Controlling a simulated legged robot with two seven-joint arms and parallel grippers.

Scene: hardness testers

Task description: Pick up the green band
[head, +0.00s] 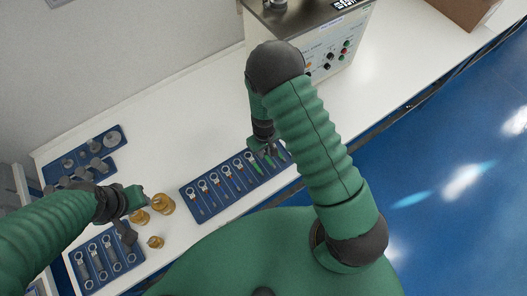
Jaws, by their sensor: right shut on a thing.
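A blue tray (192,199) on the white table holds a row of slim ring-ended tools. Green shows on a tool near the tray's right end, and I take this as the green band (257,167). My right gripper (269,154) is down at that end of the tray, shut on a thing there. The jaws and the arm partly hide what is held, so I cannot tell exactly how it is gripped. My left gripper (137,207) is over the table at the left, near brass-coloured weights; its jaw opening is unclear.
Brass weights (163,204) stand left of the tray. A blue tray with grey pieces (113,136) lies behind, another blue tray (77,258) at front left. A tester box (335,55) and a cardboard box (475,10) stand at the back. The table's middle is clear.

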